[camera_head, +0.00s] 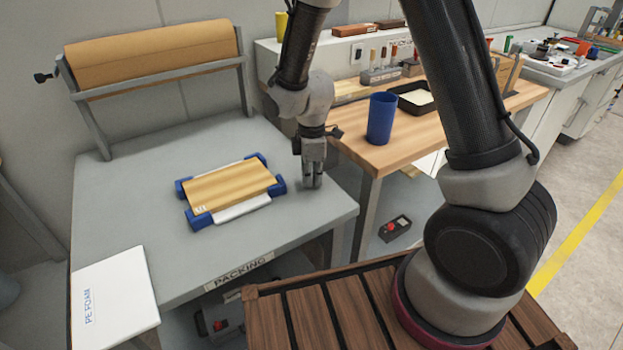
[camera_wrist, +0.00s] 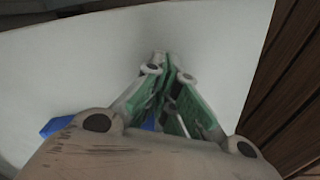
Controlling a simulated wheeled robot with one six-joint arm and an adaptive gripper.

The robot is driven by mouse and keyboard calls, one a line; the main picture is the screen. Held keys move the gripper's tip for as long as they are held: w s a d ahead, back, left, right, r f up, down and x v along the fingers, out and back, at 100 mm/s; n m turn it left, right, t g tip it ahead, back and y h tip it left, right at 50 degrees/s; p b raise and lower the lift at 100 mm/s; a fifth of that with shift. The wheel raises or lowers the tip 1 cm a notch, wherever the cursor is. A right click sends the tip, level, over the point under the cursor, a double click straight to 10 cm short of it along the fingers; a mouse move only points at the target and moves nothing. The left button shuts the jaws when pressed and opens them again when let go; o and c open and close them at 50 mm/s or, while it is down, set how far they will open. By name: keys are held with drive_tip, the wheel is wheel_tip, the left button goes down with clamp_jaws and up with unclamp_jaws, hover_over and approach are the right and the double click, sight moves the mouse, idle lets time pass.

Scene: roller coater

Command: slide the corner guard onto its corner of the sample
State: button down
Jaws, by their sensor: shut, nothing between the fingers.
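The sample (camera_head: 228,186) is a flat yellow-brown panel lying on the grey packing table, with white material showing along its edges. Blue corner guards show at its corners: far left (camera_head: 182,187), far right (camera_head: 257,159), near left (camera_head: 200,221) and near right (camera_head: 278,187). How fully each guard is seated cannot be told. My gripper (camera_head: 312,184) points down close to the tabletop, just right of the near-right guard and apart from the sample. Its fingers are shut and empty. In the wrist view the fingertips (camera_wrist: 162,62) meet, and some blue (camera_wrist: 55,126) shows at lower left, partly hidden.
The packing table (camera_head: 310,222) has free room in front of the sample. A white PE foam sheet (camera_head: 112,295) lies at the front left. A brown paper roll (camera_head: 155,55) stands behind. A blue cup (camera_head: 381,118) and black tray (camera_head: 418,97) stand on the wooden bench at right.

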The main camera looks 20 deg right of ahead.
wheel_tip(320, 180, up, 9)
drive_tip(key=s+d+r+m+t, duration=0.4)
drive_tip(key=s+d+r+m, duration=1.3)
drive_tip(key=s+d+r, duration=0.2)
drive_tip(key=shift+s+r, duration=0.15)
drive_tip(key=shift+s, duration=0.45)
